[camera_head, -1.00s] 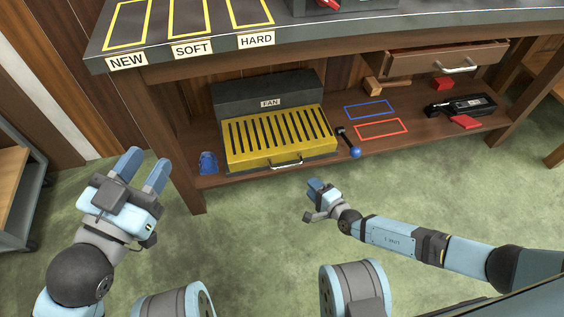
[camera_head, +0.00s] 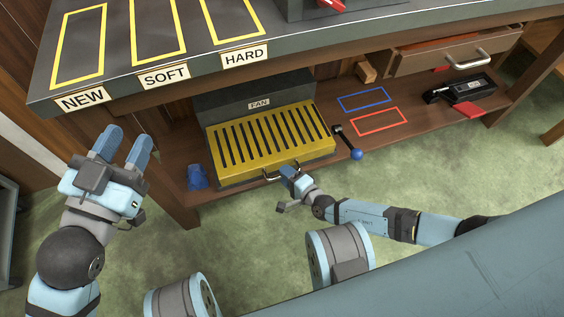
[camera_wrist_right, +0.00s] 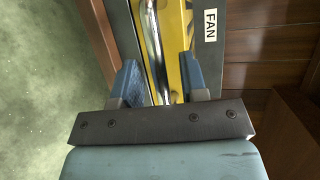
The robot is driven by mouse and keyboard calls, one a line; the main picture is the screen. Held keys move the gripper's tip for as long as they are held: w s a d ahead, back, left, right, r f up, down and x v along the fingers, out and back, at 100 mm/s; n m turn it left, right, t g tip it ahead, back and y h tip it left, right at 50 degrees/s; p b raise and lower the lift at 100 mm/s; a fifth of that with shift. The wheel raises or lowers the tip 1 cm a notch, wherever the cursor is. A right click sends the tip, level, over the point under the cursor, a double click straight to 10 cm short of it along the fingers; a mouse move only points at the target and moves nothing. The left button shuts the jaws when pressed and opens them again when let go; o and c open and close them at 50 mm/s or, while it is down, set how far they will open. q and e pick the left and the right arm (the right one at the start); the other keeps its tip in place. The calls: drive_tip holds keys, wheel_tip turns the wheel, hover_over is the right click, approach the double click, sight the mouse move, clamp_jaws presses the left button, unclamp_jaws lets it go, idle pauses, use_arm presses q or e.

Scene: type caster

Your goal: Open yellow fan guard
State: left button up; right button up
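The yellow slotted fan guard (camera_head: 268,138) is shut on the front of the dark fan box (camera_head: 255,92) on the lower shelf. Its metal handle (camera_head: 269,179) is on the guard's lower front edge. My right gripper (camera_head: 287,172) is at this handle. In the right wrist view, the fingers of my right gripper (camera_wrist_right: 165,82) stand apart, with the shiny handle (camera_wrist_right: 152,45) running between them, nearer the left finger. Whether a finger touches the handle is unclear. My left gripper (camera_head: 124,142) is open and empty at the left, away from the guard.
A blue-knobbed lever (camera_head: 355,152) is just right of the guard, and a blue object (camera_head: 196,177) is left of it. Blue and red outlines mark the shelf. The workbench top (camera_head: 120,55) overhangs the shelf. An open drawer (camera_head: 450,58) juts out at right.

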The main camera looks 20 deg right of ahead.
drive_tip(key=shift+w+a+f, duration=0.1)
drive_tip(key=shift+w+a, duration=0.1)
drive_tip(key=shift+w, duration=0.1)
use_arm(q)
drive_tip(key=shift+w, duration=0.45)
